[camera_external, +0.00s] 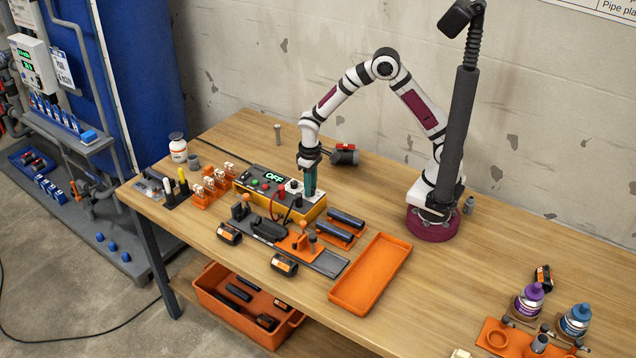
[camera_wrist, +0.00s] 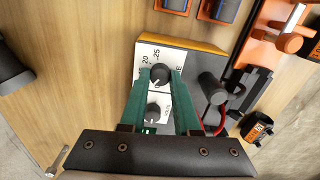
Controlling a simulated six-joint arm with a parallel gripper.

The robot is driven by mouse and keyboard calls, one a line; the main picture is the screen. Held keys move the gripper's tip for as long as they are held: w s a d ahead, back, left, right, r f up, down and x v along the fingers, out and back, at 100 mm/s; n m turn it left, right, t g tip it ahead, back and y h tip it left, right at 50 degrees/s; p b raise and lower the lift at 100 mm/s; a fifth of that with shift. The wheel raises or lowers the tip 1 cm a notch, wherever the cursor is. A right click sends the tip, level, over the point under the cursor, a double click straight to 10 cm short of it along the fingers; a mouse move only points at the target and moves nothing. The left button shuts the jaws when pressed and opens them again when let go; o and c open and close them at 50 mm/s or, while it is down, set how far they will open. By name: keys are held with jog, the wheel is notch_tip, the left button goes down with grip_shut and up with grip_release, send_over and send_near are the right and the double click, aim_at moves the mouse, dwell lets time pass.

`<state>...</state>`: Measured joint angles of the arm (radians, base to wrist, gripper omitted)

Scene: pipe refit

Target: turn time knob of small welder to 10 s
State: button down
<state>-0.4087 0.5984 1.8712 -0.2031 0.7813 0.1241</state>
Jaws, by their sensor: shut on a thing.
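The small welder (camera_external: 262,184) is a dark-topped box with a yellow lower body, an "OFF" display and coloured buttons. My gripper (camera_external: 310,192) points down over its right end, with green fingers. In the wrist view the fingertips of my gripper (camera_wrist: 161,74) are shut on the upper black knob (camera_wrist: 160,73) on a white dial plate, one finger on each side. The marks "20" and "25" show beside this knob; its other marks are partly hidden by the fingers. A second black knob (camera_wrist: 153,111) sits below it, between the fingers, untouched.
Red and black cables (camera_wrist: 212,115) lie right of the knobs. An orange clamp fixture (camera_external: 300,240) stands in front of the welder. An empty orange tray (camera_external: 371,272) lies to the right. A red-handled valve (camera_external: 345,154) lies behind.

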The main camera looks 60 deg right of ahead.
jog(key=shift+m, duration=0.7)
jog(key=c, duration=0.6)
grip_release()
jog(key=shift+r, duration=0.1)
notch_tip(320, 180, up, 16)
jog(key=shift+f, duration=0.15)
